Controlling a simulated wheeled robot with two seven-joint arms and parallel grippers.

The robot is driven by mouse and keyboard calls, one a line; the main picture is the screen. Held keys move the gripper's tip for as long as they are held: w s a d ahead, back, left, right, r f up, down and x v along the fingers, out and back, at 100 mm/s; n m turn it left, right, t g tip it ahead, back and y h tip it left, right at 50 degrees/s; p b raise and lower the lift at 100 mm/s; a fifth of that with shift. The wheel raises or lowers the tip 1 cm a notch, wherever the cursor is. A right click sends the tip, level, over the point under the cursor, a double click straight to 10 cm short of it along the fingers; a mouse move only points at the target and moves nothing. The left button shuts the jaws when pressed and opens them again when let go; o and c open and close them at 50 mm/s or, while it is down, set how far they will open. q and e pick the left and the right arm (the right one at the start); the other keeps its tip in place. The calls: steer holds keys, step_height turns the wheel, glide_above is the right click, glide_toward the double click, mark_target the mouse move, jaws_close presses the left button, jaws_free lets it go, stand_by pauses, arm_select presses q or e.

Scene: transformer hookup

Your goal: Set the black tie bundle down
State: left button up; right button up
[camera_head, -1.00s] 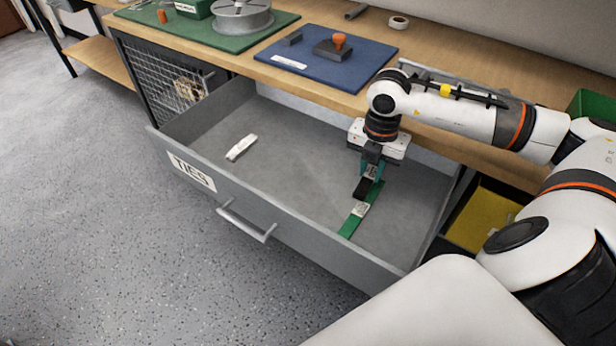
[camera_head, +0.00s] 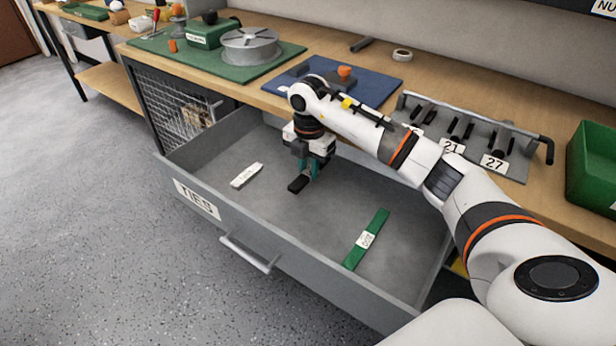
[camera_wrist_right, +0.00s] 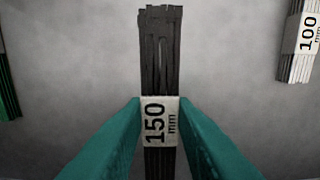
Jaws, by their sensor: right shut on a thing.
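The black tie bundle (camera_wrist_right: 160,50) has a white band marked 150 mm. My right gripper (camera_wrist_right: 160,128) is shut on it at the band, one teal finger on each side. In the head view the bundle (camera_head: 298,184) shows below my right gripper (camera_head: 309,170), inside the open drawer marked TIES (camera_head: 290,262). It is at or just above the drawer floor; I cannot tell whether it touches. My left gripper does not show.
A white bundle (camera_head: 246,175) marked 100 mm lies to the left in the drawer. A green bundle (camera_head: 367,239) lies to the right. The drawer floor between them is clear. The workbench with a blue mat (camera_head: 375,90) is behind.

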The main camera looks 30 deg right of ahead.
mark_target(308, 171)
steer(key=shift+w+a+f, duration=0.1)
steer(key=shift+f, duration=0.35)
step_height(308, 171, down, 2)
steer(key=shift+f, duration=0.3)
steer(key=o, duration=0.9)
steer(key=shift+f, duration=0.15)
steer(key=shift+c, duration=0.2)
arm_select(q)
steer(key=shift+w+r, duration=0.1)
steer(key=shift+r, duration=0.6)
arm_select(e)
steer(key=shift+o, duration=0.6)
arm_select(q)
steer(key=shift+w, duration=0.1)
arm_select(e)
steer(key=shift+r, duration=0.35)
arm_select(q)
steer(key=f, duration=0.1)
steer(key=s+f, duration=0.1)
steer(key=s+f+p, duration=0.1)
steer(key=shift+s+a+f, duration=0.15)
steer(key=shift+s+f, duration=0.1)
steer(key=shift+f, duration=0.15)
arm_select(e)
step_height(308, 171, up, 12)
steer(key=shift+f, duration=0.2)
